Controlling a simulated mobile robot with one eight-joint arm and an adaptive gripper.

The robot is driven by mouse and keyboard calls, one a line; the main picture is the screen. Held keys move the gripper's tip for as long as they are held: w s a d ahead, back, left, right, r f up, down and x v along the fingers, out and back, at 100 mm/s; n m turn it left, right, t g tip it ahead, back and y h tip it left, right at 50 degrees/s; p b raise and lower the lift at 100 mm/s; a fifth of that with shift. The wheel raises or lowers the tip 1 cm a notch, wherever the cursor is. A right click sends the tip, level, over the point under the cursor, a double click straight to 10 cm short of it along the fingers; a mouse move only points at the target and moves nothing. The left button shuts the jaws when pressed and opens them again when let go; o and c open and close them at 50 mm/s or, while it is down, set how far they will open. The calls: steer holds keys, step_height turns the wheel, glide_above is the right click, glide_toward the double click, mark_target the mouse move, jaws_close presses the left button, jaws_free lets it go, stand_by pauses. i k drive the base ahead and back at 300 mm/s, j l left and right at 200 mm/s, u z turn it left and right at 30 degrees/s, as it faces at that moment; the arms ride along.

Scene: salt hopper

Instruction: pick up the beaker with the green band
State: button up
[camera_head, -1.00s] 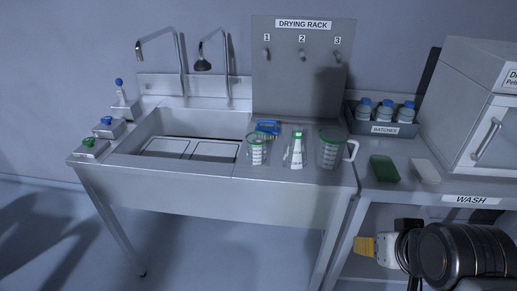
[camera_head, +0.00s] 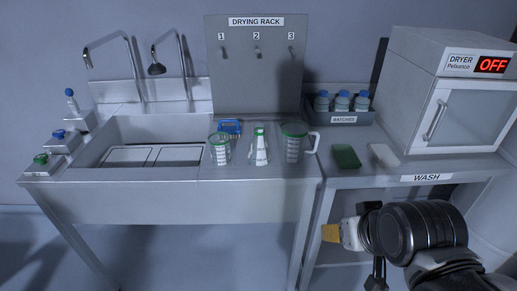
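A clear beaker (camera_head: 219,149) with a green band at its rim and white markings stands upright on the steel counter, right of the sink. A conical flask (camera_head: 260,147) with green at its neck stands to its right. A larger clear jug (camera_head: 293,144) with a green rim and a side handle stands right of the flask. My arm is at the lower right, below the counter top and apart from the glassware. My gripper's fingers cannot be made out clearly, nor whether they are open.
A blue object (camera_head: 230,127) lies behind the beaker. The sink (camera_head: 108,134) with two taps is at left; the drying rack (camera_head: 256,75) stands behind. A green pad (camera_head: 345,156), a white block (camera_head: 384,154), a bottle tray (camera_head: 343,119) and a dryer (camera_head: 462,90) are at right.

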mark_target(219, 141)
steer(key=j+z, duration=0.25)
steer(key=j, duration=0.25)
steer(key=j+z, duration=0.2)
steer(key=j, duration=0.3)
steer(key=j+z, duration=0.25)
steer(key=j, duration=0.25)
steer(key=k+j+z, duration=0.2)
steer(key=j, duration=0.3)
steer(key=j+z, duration=0.25)
steer(key=j, duration=0.25)
